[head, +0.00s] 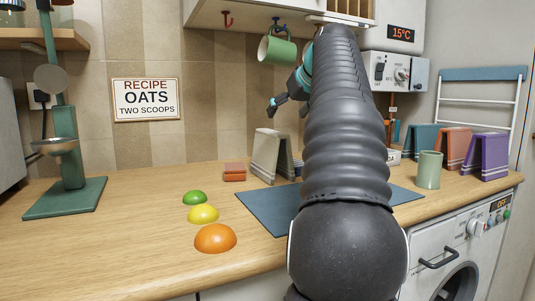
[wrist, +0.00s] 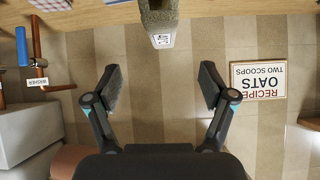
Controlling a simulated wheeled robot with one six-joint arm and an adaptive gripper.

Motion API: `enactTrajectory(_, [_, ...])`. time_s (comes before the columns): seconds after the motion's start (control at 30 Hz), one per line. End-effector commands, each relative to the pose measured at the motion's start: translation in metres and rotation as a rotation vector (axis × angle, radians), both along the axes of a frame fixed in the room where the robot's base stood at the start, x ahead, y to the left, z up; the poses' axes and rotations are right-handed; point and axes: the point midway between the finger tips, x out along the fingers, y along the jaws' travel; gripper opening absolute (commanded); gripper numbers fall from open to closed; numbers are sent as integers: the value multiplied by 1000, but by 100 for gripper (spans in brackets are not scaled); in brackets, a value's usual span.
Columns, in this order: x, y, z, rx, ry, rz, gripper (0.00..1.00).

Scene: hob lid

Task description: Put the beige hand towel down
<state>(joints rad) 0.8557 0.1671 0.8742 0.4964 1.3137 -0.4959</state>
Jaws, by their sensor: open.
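The beige hand towel (head: 270,157) stands folded like a tent on the wooden counter, just behind the blue mat. My gripper (head: 279,101) is above the towel, apart from it, below the hanging green mug. In the wrist view, which is upside down, my gripper (wrist: 160,72) has its two fingers wide apart with nothing between them. The towel (wrist: 159,18) shows there at the top edge, partly cut off, beyond the fingertips. A small white tag is on it. My arm hides part of the counter and mat.
The blue mat (head: 260,216) lies under my arm. A small red block (head: 235,172) is left of the towel. Green, yellow and orange domes (head: 216,239) sit at the front. A green mug (head: 277,49) hangs above. A green cup (head: 428,170) and tented towels (head: 484,157) stand at right.

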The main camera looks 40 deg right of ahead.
Motion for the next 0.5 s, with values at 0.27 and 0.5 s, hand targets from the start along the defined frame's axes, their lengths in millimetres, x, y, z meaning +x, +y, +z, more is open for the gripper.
enactTrajectory(0.27, [20,-3,-16,-36,11,35,83])
enactTrajectory(0.5, [53,-11,-42,-35,10,33,83])
